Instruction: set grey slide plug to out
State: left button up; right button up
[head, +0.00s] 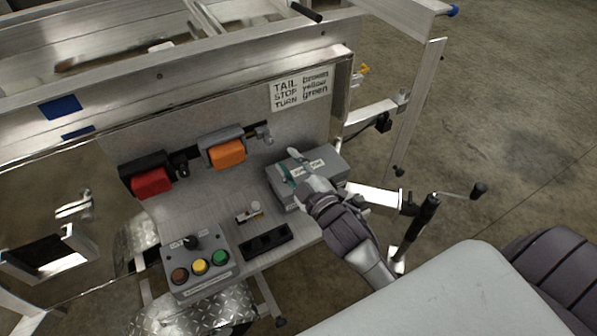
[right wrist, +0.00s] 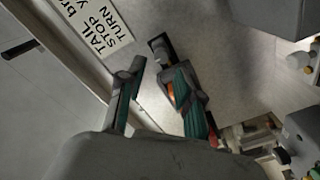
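A small grey plug (head: 263,133) sits on the upright panel just right of the orange lamp (head: 227,153). I take it to be the grey slide plug; its exact slide position is too small to tell. In the right wrist view a dark grey plug (right wrist: 160,47) shows beyond the fingertips, with the lamp partly hidden behind the right-hand finger. My right gripper (head: 289,162) is open and empty, with teal finger pads. In the head view it is in front of the grey box, below and right of the plug. The fingers also show apart in the right wrist view (right wrist: 155,80). My left gripper is not in view.
A grey box (head: 324,163) is close beside my right gripper. A red lamp (head: 151,182) with a black plug (head: 183,163) is at left. A button box (head: 198,262) and a black strip (head: 266,243) are lower. A label (head: 300,90) is above.

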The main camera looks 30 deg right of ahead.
jog(key=s, duration=0.3)
jog(key=shift+s+d, duration=0.2)
jog(key=shift+s, duration=0.15)
